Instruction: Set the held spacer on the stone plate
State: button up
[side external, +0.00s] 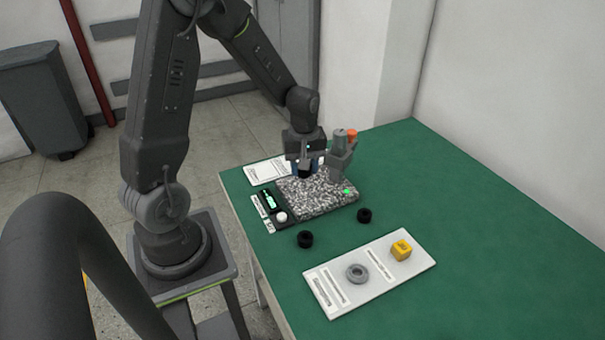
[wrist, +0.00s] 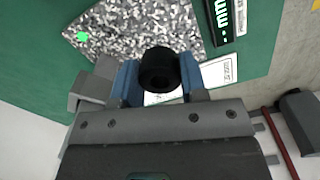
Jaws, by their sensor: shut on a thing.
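My gripper (side external: 305,167) is shut on a black ring-shaped spacer (side external: 304,174). In the wrist view the spacer (wrist: 159,66) sits between the two blue fingertips, with its bore showing. The speckled grey stone plate (side external: 320,203) lies on the green table. In the side view the held spacer shows over the plate's back part. I cannot tell whether it touches the plate. The plate also shows in the wrist view (wrist: 130,32), beyond the spacer.
Two black spacers (side external: 305,239) (side external: 364,216) lie in front. A white board (side external: 335,298) holds a grey ring and yellow block.

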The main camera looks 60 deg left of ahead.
aim_at(309, 189)
jog(key=shift+w+a+f+m, duration=0.2)
jog(key=shift+w+a+m, duration=0.1)
jog(key=shift+w+m, duration=0.2)
jog(key=shift+w+a+f+m, duration=0.25)
jog(key=shift+w+m, duration=0.15)
jog(key=shift+m, duration=0.2)
jog(key=shift+w+a+f+m, duration=0.15)
jog(key=shift+w+f+m, duration=0.05)
jog(key=shift+w+m, duration=0.1)
jog(key=shift+f, duration=2.35)
jog(key=shift+f, duration=0.6)
jog(key=o, duration=1.4)
jog(key=shift+r, duration=0.1)
